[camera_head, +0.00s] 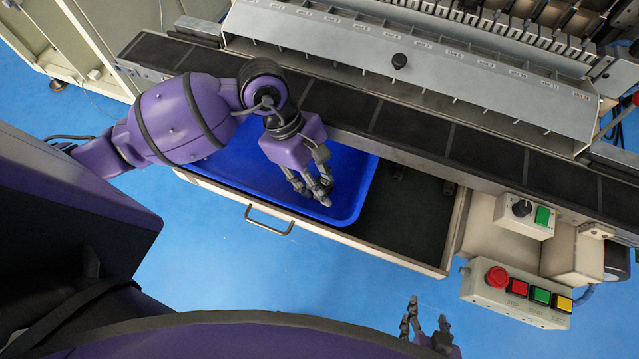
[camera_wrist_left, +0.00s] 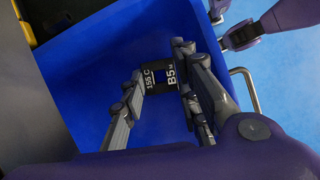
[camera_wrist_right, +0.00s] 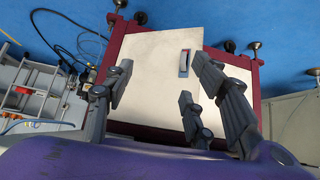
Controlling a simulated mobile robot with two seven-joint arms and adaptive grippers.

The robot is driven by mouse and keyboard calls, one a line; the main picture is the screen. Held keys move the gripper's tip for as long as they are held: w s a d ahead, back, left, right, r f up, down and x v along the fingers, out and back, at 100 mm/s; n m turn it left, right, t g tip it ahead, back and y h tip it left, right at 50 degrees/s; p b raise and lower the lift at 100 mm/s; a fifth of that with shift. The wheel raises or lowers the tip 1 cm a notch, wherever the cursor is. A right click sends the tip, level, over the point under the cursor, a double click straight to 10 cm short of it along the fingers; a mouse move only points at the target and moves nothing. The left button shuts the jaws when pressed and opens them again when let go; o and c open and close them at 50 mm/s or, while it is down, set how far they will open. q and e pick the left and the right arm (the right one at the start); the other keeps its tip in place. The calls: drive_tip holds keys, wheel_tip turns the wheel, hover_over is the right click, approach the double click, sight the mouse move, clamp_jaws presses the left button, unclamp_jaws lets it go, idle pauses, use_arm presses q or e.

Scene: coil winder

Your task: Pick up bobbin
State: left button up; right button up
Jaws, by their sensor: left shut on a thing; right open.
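The bobbin (camera_wrist_left: 160,79) is a small black piece with white lettering, "155 C" and "B5", in the left wrist view. My left gripper (camera_head: 316,187) is shut on it over the blue tray (camera_head: 346,207), which sits in an open drawer. In the head view the fingers largely hide the bobbin, and I cannot tell whether it touches the tray floor. My right gripper (camera_head: 427,326) is open and empty at the bottom of the head view, away from the drawer.
The drawer has a metal handle (camera_head: 268,220) and a bare dark floor (camera_head: 405,215) right of the tray. A dark rail (camera_head: 430,139) runs above it. A button box (camera_head: 517,294) with a red knob stands at right. The blue floor in front is clear.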

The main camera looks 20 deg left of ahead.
use_arm(q)
drive_tip(key=s+r, duration=0.2)
drive_tip(key=r, duration=0.1)
drive_tip(key=s+r, duration=0.3)
drive_tip(key=shift+s+a+r, duration=0.1)
drive_tip(key=shift+s+r, duration=0.15)
drive_tip(key=shift+r, duration=0.05)
drive_tip(key=s+r+p, duration=0.3)
drive_tip(key=s+p, duration=0.1)
drive_tip(key=s, duration=0.4)
drive_tip(key=shift+s+r+p, duration=0.25)
drive_tip(key=shift+r+p, duration=0.05)
drive_tip(key=shift+p, duration=0.1)
use_arm(e)
drive_tip(key=shift+w+a+r, duration=0.2)
drive_tip(key=shift+r, duration=0.5)
drive_tip(key=shift+w+a+r, duration=0.15)
drive_tip(key=shift+w+r, duration=0.05)
drive_tip(key=shift+r, duration=0.45)
drive_tip(key=shift+w+a+r, duration=0.2)
drive_tip(key=shift+r, duration=0.5)
